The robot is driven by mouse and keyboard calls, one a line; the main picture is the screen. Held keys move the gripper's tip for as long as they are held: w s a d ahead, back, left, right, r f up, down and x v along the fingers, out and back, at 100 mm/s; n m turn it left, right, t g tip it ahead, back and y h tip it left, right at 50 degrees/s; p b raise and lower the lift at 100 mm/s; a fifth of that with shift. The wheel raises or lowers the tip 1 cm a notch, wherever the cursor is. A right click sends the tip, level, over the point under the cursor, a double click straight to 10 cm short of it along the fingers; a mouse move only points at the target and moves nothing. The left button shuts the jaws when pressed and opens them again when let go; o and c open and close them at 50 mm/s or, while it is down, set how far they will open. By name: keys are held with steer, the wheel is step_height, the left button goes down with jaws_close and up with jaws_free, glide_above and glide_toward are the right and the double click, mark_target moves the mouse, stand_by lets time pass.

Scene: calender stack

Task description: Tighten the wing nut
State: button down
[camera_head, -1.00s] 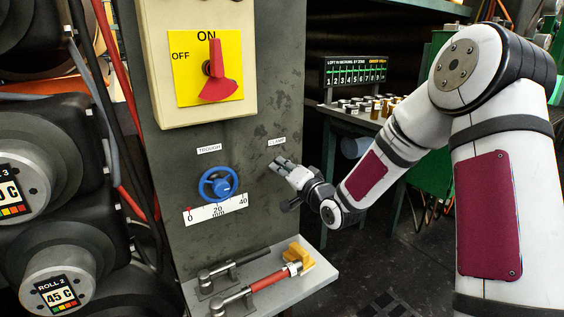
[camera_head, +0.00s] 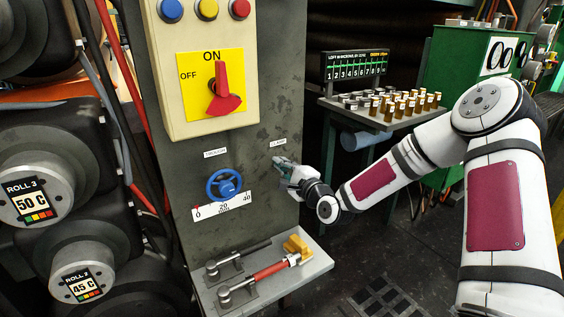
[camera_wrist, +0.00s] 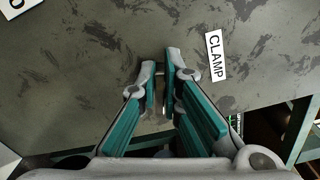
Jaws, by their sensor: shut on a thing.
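My gripper (camera_head: 277,162) is at the grey panel just below the CLAMP label (camera_head: 278,142), pointing at the panel face. In the wrist view its two teal-padded fingers (camera_wrist: 160,76) are close together, with a narrow gap at the tips. They are shut on a small grey part, which I take to be the wing nut (camera_wrist: 160,88). Only a sliver of it shows between the fingers, so its wings and its angle cannot be made out. The CLAMP label also shows in the wrist view (camera_wrist: 216,56), right of the fingertips.
A blue handwheel (camera_head: 224,184) with a scale below is left of my gripper. A red ON/OFF switch (camera_head: 222,92) is above. A shelf (camera_head: 318,266) with a red-handled tool (camera_head: 268,271) and a dark-handled tool juts out below. A bench with small jars stands behind right.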

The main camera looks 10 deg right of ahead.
steer(key=shift+s+f+m+p, duration=0.1)
steer(key=shift+m+p, duration=0.3)
steer(key=shift+m, duration=0.4)
steer(key=c, duration=1.8)
jaws_free()
steer(key=shift+o, duration=0.2)
steer(key=v, duration=1.2)
